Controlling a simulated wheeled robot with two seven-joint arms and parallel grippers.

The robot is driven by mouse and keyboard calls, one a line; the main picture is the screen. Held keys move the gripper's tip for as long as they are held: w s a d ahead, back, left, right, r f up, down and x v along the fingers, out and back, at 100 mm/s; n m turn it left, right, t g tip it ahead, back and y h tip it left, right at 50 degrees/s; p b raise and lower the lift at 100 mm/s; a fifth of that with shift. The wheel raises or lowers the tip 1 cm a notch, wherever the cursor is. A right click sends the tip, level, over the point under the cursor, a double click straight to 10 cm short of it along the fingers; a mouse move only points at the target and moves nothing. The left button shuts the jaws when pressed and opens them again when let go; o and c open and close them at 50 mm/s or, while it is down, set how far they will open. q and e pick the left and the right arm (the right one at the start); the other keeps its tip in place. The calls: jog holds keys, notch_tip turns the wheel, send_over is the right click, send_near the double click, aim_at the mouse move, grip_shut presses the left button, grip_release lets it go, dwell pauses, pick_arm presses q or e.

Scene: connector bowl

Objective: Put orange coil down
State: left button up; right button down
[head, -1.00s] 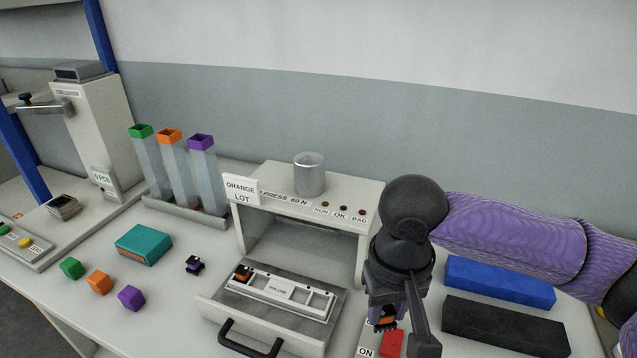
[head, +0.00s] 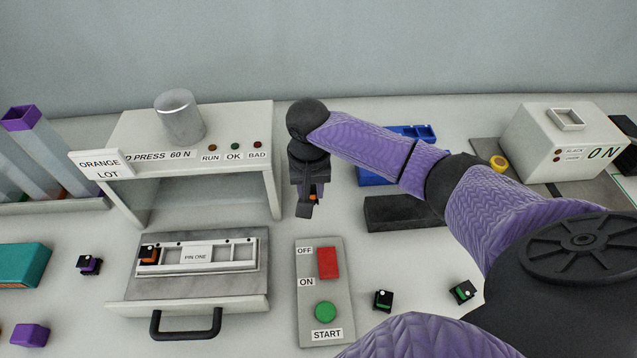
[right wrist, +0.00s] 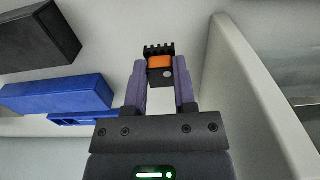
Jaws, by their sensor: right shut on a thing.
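My right gripper (head: 307,207) is shut on the orange coil (head: 313,197), just right of the press housing (head: 255,150) and behind the switch panel. In the right wrist view the orange coil (right wrist: 159,63), an orange block with a black toothed end, sits between the two purple fingertips (right wrist: 160,76). The gap between coil and table cannot be told. Another orange-and-black coil (head: 149,254) sits at the left end of the white PIN ONE fixture (head: 198,257) in the open drawer (head: 187,297). My left gripper is not in view.
The switch panel (head: 340,292) with a red switch and green button stands in front. A black block (head: 395,213) and blue bin (head: 376,172) lie to the right. Green-and-black coils (head: 383,300) and a purple-and-black one (head: 89,264) lie on the table. Bare table surrounds the gripper.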

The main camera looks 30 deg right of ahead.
notch_tip(320, 180, down, 4)
jog(key=shift+b, duration=0.55)
jog(key=shift+c, duration=2.1)
grip_release()
jog(key=shift+f, duration=0.1)
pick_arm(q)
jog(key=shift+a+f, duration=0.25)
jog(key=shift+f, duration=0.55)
